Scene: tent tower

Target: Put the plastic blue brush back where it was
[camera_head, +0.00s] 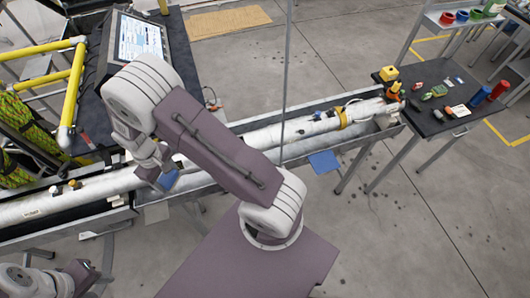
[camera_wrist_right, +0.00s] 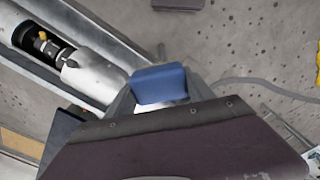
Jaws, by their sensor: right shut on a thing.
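The blue brush (camera_head: 168,180) is a small blue block in the head view, just above the long metal trough. My right gripper (camera_head: 156,176) is shut on it. In the right wrist view the blue brush (camera_wrist_right: 158,84) sits between the two dark fingers of the gripper (camera_wrist_right: 160,100). It is held over the edge of the silver pipe (camera_wrist_right: 95,72). My left gripper (camera_head: 84,277) is at the bottom left corner of the head view, away from the brush; its fingers are not clear.
A long pipe (camera_head: 100,185) lies in a trough across the view. A dark table (camera_head: 432,115) at the right holds several small coloured things. A monitor (camera_head: 140,38) and yellow rails (camera_head: 72,95) stand at the left. A blue flat piece (camera_head: 323,161) is beside the trough. Open floor lies at the right.

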